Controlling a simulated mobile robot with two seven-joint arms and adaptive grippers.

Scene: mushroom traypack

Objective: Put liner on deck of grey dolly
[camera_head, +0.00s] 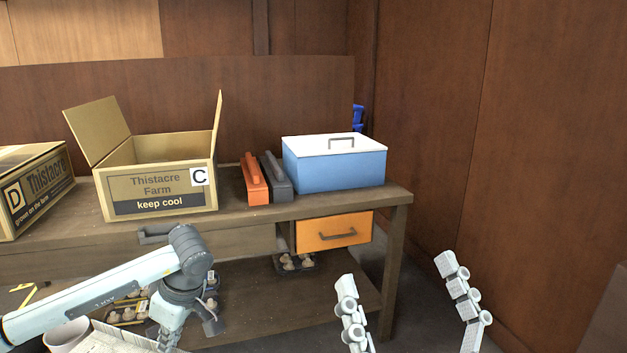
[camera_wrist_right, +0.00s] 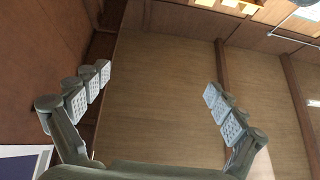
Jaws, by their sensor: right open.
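My right gripper (camera_head: 405,290) shows at the bottom right of the head view, its two fingers wide apart with nothing between them. It also shows in the right wrist view (camera_wrist_right: 157,88), open and empty before a brown wooden surface. My left arm comes in from the left, and its gripper (camera_head: 188,328) points down at the bottom edge. Its fingertips are unclear, so I cannot tell how they stand. A cream ribbed thing (camera_head: 108,338) lies partly cut off beside it; I cannot tell if it is the liner. I cannot make out a grey dolly in either view.
A wooden bench (camera_head: 260,215) holds an open Thistacre Farm carton C (camera_head: 160,190), carton D (camera_head: 45,185), orange (camera_head: 254,180) and dark grey (camera_head: 276,178) cases and a blue box (camera_head: 335,170). Mushroom packs (camera_head: 127,315) sit on the lower shelf. Right of the bench is clear.

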